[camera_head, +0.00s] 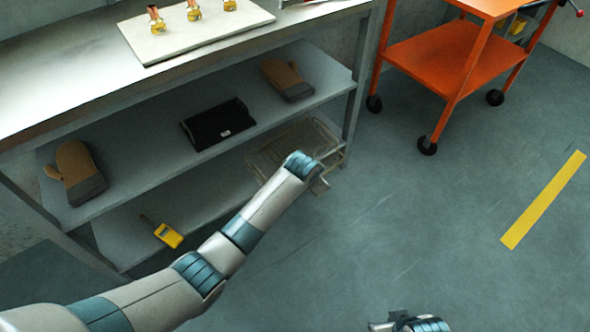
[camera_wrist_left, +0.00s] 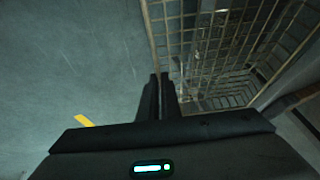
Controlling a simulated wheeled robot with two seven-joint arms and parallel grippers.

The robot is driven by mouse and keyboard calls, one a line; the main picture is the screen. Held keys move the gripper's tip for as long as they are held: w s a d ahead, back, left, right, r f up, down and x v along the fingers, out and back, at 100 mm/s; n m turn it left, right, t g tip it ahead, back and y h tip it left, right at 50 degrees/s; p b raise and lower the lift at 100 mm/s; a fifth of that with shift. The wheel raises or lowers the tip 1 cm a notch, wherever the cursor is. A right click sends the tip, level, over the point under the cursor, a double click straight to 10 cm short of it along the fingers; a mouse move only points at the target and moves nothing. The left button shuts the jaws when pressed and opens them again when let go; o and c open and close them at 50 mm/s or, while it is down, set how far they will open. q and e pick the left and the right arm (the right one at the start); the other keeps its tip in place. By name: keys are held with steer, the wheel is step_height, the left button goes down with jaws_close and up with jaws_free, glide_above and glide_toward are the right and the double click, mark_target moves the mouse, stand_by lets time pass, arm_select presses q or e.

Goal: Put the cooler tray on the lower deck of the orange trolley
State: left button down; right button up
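A wire-mesh tray (camera_head: 265,160), which looks like the cooler tray, is at the right end of the lower shelf. Its near right corner sticks out past the shelf edge. My left gripper (camera_head: 322,184) is at this near side, partly hiding it. In the left wrist view my left fingers (camera_wrist_left: 160,78) are almost together at the end of the rim of the wire tray (camera_wrist_left: 200,45) and look shut on it. The orange trolley (camera_head: 440,60) stands at the upper right; its lower deck is bare where visible. My right gripper (camera_head: 378,326) is at the bottom edge, mostly cut off.
A black tray with a white label (camera_head: 217,125) lies on the middle shelf between two brown gloves (camera_head: 80,170) (camera_head: 287,78). A yellow device (camera_head: 168,235) lies on the lower shelf.

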arm_select(q)
steer(key=s+d+r+n, duration=0.1)
steer(key=d+r, duration=0.2)
steer(key=r, duration=0.5)
steer(key=s+d+r+n+y, duration=0.1)
steer(key=s+d+r, duration=0.1)
steer(key=r, duration=0.6)
steer(key=s+d+r, duration=0.1)
steer(key=d+r, duration=0.2)
steer(key=r, duration=0.5)
steer(key=s+a+r+n+y, duration=0.1)
steer(key=s+a+r+n, duration=0.1)
steer(key=a, duration=0.4)
steer(key=s+a+r+n+y, duration=0.2)
steer(key=s+a+r+n, duration=0.1)
steer(key=a, duration=0.4)
steer(key=s+a+r+n+y, duration=0.1)
steer(key=s+a+r+n, duration=0.1)
steer(key=a, duration=0.4)
steer(key=shift+s+a+r+n+g+y, duration=0.25)
steer(key=shift+s+n, duration=0.35)
steer(key=shift+n, duration=0.3)
steer(key=shift+d, duration=0.1)
